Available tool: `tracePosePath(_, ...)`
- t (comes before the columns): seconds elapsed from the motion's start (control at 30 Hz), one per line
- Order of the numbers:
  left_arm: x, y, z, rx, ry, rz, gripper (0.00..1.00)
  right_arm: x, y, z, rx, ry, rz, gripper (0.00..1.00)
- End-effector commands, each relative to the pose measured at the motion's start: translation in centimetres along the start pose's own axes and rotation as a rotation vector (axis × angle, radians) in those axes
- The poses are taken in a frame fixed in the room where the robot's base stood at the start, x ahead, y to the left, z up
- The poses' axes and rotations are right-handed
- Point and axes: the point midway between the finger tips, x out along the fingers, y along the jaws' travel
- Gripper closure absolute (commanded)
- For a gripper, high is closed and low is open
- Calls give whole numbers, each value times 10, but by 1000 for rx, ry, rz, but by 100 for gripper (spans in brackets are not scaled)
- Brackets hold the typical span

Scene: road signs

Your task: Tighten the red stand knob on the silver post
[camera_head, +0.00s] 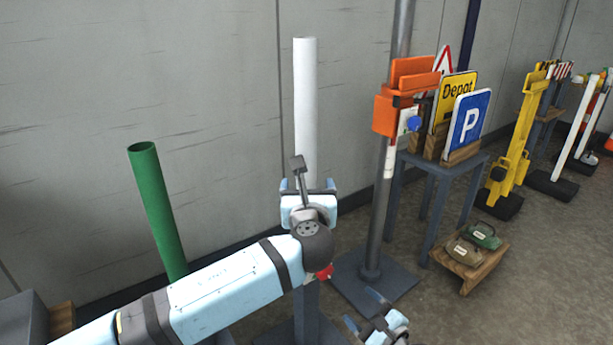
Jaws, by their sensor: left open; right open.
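A red knob (325,271) shows just below and right of my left arm's dark wrist joint, partly hidden by it. I cannot tell which post's stand it belongs to. A grey, silver-looking post (378,220) stands upright on a dark square base to the right. A white post (306,90) stands upright behind my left gripper (308,185). My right gripper (368,312) is open and empty at the bottom edge, low in front of the grey post's base.
An orange bracket (385,115) with a blue knob (416,124) is on the grey post. A table (437,171) holds signs; a low wooden stand (470,274) holds two bags. A wall runs behind.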

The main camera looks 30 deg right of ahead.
Motion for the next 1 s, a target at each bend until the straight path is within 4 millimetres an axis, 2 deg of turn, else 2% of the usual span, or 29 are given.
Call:
tracePosePath(0.3, 60, 0, 0, -2, 0, 2, 20, 0, 0, 0, 0, 0, 0, 24)
tracePosePath(0.5, 90, 0, 0, -3, 0, 0, 20, 0, 0, 0, 0, 0, 0, 24)
tracePosePath(0.7, 103, 0, 0, -5, 0, -1, 20, 0, 0, 0, 0, 0, 0, 24)
tracePosePath(1.0, 106, 1, 0, -5, 0, -1, 20, 0, 0, 0, 0, 0, 0, 24)
